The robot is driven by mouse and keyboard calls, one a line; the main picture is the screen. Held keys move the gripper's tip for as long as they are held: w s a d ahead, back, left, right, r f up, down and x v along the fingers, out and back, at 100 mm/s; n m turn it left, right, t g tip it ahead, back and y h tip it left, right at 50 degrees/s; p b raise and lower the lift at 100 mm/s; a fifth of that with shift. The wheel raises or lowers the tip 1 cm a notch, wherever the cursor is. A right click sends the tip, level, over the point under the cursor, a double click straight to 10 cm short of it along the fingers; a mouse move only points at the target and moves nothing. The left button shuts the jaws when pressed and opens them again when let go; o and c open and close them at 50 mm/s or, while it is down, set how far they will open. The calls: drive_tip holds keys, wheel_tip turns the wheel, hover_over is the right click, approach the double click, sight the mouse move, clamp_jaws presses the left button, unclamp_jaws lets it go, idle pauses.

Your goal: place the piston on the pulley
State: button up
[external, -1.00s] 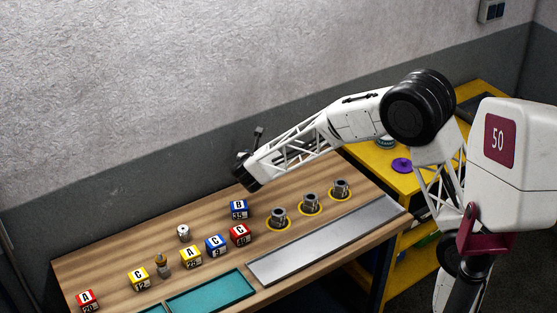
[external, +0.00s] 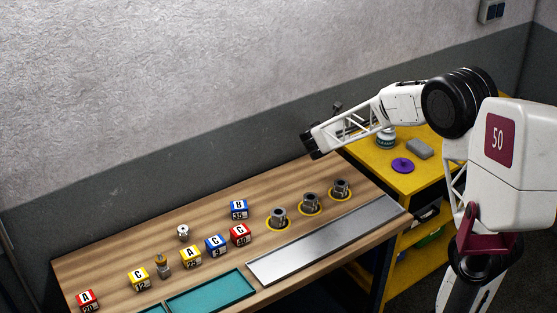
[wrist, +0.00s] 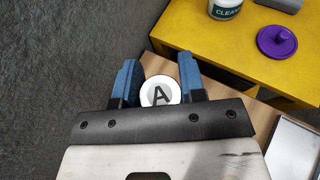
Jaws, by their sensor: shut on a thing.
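My gripper (external: 309,145) is raised above the back edge of the wooden bench. In the wrist view its blue fingers (wrist: 158,64) are shut on a round, pale piece marked A, apparently the piston (wrist: 160,90), seen end-on. The rest of it is hidden by the gripper, and it cannot be made out in the external view. Three grey metal pieces stand in yellow rings on the bench: left (external: 279,216), middle (external: 310,202) and right (external: 341,188). A small silver piece (external: 183,232) and a brass-and-grey piece (external: 163,267) stand farther left. I cannot tell which is the pulley.
Lettered blocks, such as a blue B block (external: 239,209) and a yellow C block (external: 139,279), stand on the bench (external: 110,255). A metal tray (external: 325,240) and a teal tray (external: 212,292) lie along the front. A yellow table (external: 375,158) holds a purple lid-like thing (external: 402,165) and a tub (external: 386,139).

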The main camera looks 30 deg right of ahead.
drive_tip(key=s+d+r+m+g+h, duration=0.1)
drive_tip(key=s+d+m+g, duration=0.1)
drive_tip(key=s+d, duration=0.4)
drive_tip(key=s+d+r+m+g+h, duration=0.1)
drive_tip(key=s+d, duration=0.6)
drive_tip(key=d, duration=0.7)
drive_tip(key=shift+s+m+g, duration=0.15)
drive_tip(key=shift+m+g, duration=0.45)
drive_tip(key=shift+g, duration=0.2)
drive_tip(key=shift+d, duration=0.1)
drive_tip(key=w+d, duration=0.2)
drive_tip(key=w, duration=0.2)
drive_tip(key=w+d+f, duration=0.1)
drive_tip(key=w+d, duration=0.2)
drive_tip(key=w, duration=0.2)
drive_tip(key=w+d, duration=0.3)
drive_tip(key=w, duration=0.2)
drive_tip(key=shift+f, duration=0.15)
drive_tip(key=shift+f, duration=1.75)
drive_tip(key=shift+a+f, duration=0.1)
drive_tip(key=shift+f, duration=0.1)
drive_tip(key=o, duration=1)
drive_tip(key=shift+c, duration=0.2)
